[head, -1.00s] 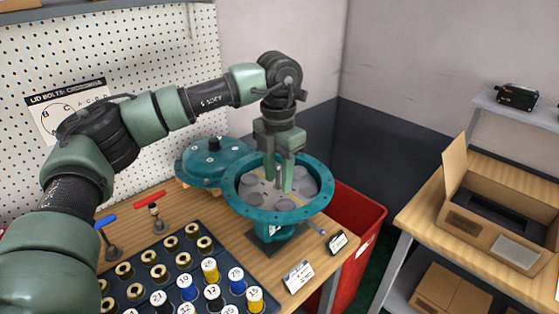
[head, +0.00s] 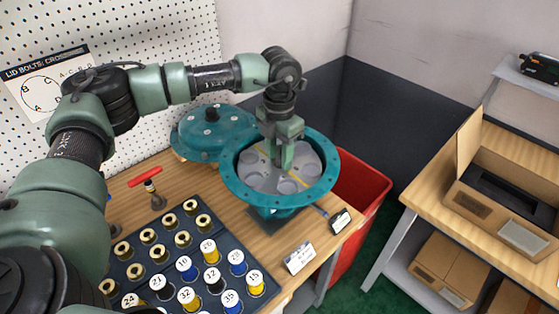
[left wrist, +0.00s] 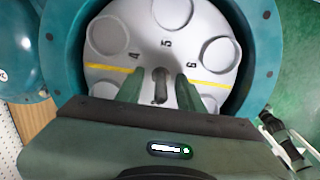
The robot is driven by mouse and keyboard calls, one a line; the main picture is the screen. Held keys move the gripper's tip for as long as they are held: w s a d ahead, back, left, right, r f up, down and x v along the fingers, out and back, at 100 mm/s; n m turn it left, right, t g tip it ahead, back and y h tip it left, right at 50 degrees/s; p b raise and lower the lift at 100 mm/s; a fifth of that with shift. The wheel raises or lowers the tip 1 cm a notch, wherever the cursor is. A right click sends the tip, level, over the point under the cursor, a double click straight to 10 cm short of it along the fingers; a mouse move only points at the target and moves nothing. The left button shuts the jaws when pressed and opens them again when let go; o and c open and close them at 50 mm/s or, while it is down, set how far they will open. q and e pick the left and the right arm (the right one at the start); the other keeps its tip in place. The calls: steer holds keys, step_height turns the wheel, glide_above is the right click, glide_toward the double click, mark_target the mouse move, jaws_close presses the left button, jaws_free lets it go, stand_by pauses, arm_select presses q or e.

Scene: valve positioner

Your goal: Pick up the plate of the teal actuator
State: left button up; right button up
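The teal actuator housing (head: 229,184) is an open round bowl with a bolt-holed flange, standing on the bench. Its plate (head: 309,164) is a light grey disc inside, with round recesses and a yellow line. In the left wrist view the plate (left wrist: 165,18) shows the numbers 4, 5 and 6 and a dark central stem (left wrist: 160,80). My left gripper (head: 281,166) points down into the housing over the plate. In the left wrist view its fingers (left wrist: 160,88) are apart, one on each side of the stem, with visible gaps. My right gripper is not in view.
The teal domed lid (head: 212,130) lies behind the housing. A dark tray (head: 215,293) of numbered spools stands in front, with a red-handled tool (head: 150,184) beside it. A red bin (head: 358,200) is right of the bench. Cardboard boxes (head: 500,225) stand at the right.

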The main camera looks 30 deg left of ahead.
arm_select(q)
steer(key=shift+f, duration=0.15)
jaws_close()
stand_by(1.4)
